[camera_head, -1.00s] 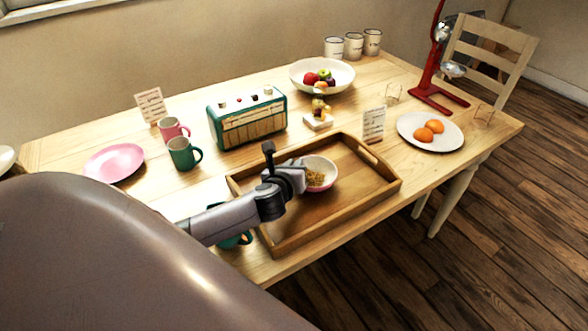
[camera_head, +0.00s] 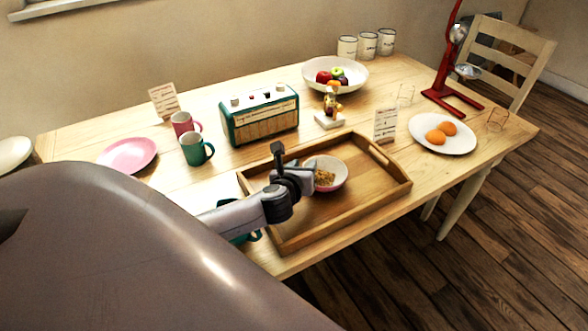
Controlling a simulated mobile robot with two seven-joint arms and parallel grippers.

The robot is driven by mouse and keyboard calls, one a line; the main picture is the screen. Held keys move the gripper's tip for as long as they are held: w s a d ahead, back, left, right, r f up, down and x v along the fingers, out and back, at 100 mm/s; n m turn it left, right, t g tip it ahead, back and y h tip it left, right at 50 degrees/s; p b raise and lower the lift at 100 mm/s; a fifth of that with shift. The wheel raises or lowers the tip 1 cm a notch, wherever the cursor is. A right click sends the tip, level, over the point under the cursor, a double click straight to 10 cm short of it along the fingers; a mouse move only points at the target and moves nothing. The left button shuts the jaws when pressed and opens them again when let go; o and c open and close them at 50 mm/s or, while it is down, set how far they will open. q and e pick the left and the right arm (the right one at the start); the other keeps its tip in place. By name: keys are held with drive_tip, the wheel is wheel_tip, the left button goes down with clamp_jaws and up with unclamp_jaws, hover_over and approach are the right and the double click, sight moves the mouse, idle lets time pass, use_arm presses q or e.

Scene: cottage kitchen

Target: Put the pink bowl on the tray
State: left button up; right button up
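The pink bowl (camera_head: 333,181), white inside and holding a brown cereal-like food, sits inside the wooden tray (camera_head: 391,192), left of the tray's middle. My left gripper (camera_head: 307,176) reaches over the tray's left side, right at the bowl's left edge. The gripper hides part of the bowl's left side. I cannot tell whether its fingers touch the rim or stand apart from it, or how far they are open. My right gripper is not in view.
A teal mug (camera_head: 245,237) lies partly hidden under my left arm. A green radio (camera_head: 259,116), pink mug (camera_head: 184,124), green mug (camera_head: 196,149) and pink plate (camera_head: 127,155) stand behind.

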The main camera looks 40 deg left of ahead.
use_arm(q)
drive_tip(key=p+v, duration=0.1)
drive_tip(key=v, duration=0.9)
drive_tip(key=shift+s+r, duration=0.15)
drive_tip(key=shift+s, duration=0.05)
